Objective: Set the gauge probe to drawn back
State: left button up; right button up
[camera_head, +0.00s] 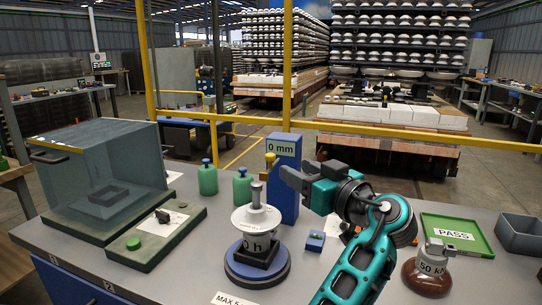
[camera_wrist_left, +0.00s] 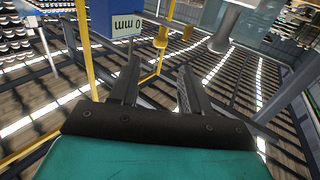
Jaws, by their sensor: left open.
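The gauge is a blue column (camera_head: 285,150) with a "0 mm" label, standing behind the white insulator (camera_head: 256,217). Its yellow probe (camera_head: 270,158) sticks out at the upper left of the column, above the insulator's grey pin. In the left wrist view, the column (camera_wrist_left: 112,24) is at the top and the yellow probe (camera_wrist_left: 161,38) is beside it. My left gripper (camera_head: 284,174) is in front of the column, just right of the probe. In the wrist view its fingers (camera_wrist_left: 157,78) are open with nothing between them. My right gripper is not in view.
The insulator stands on a round blue base (camera_head: 256,274). A glass box (camera_head: 105,170) and a green-button panel (camera_head: 150,238) are left. Green bottles (camera_head: 208,180) stand behind. A small blue block (camera_head: 315,241), brown "50 kN" piece (camera_head: 428,275), green PASS tray (camera_head: 478,236) and grey bin (camera_head: 520,234) are right.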

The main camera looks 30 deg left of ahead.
aim_at(274, 157)
pick_arm(q)
jog(key=x, duration=1)
jog(key=shift+w+a, duration=0.15)
jog(key=shift+a, duration=0.1)
grip_shut()
